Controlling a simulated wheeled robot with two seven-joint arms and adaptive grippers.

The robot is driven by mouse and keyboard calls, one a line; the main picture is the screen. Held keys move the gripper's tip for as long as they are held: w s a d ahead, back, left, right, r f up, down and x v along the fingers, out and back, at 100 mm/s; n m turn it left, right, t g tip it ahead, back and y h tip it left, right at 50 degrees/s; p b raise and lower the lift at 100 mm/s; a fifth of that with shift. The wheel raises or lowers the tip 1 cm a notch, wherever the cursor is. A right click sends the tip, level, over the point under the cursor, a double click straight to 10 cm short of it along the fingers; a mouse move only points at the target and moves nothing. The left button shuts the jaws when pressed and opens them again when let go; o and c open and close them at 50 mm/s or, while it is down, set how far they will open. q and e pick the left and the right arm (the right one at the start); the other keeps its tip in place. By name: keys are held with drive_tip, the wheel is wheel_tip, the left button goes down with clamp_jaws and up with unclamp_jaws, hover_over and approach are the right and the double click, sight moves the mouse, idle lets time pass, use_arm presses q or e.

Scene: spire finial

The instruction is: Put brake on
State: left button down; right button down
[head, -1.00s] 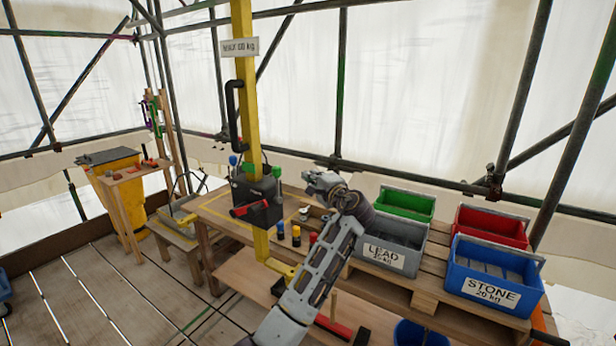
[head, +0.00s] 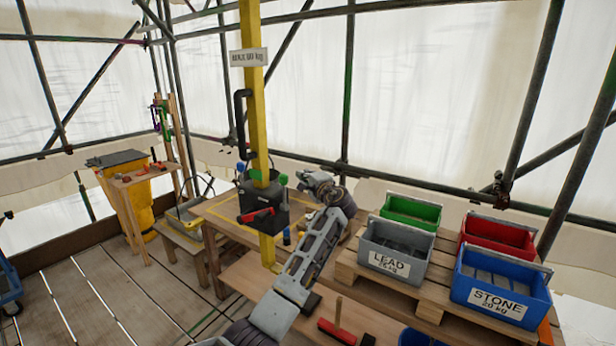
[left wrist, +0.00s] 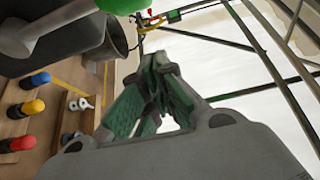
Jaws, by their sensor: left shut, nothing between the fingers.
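A dark winch box (head: 266,206) is fixed to the yellow post (head: 253,90). Which of these is the brake is not marked. My left gripper (head: 303,178) is just right of the box, near the green knob, and apart from it. In the left wrist view its fingers (left wrist: 158,100) are shut and empty, with a green knob (left wrist: 108,4) at the top edge above them. My right gripper is out of view.
A black crank handle (head: 240,120) stands on the post below a weight sign (head: 247,57). Coloured bins, including the grey LEAD bin (head: 392,250) and blue STONE bin (head: 500,285), stand on a pallet at right. Several small coloured-capped items (left wrist: 32,107) are on the bench.

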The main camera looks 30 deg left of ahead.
sight(284, 192)
use_arm(q)
drive_tip(key=shift+s+a+p, duration=0.25)
drive_tip(key=shift+s+p, duration=0.05)
drive_tip(key=shift+s, duration=0.6)
drive_tip(key=shift+s+a+p, duration=0.2)
drive_tip(key=shift+s+p, duration=0.1)
drive_tip(key=shift+s, duration=0.55)
drive_tip(key=shift+s, duration=0.1)
drive_tip(key=shift+s+b, duration=0.1)
drive_tip(key=shift+b, duration=0.4)
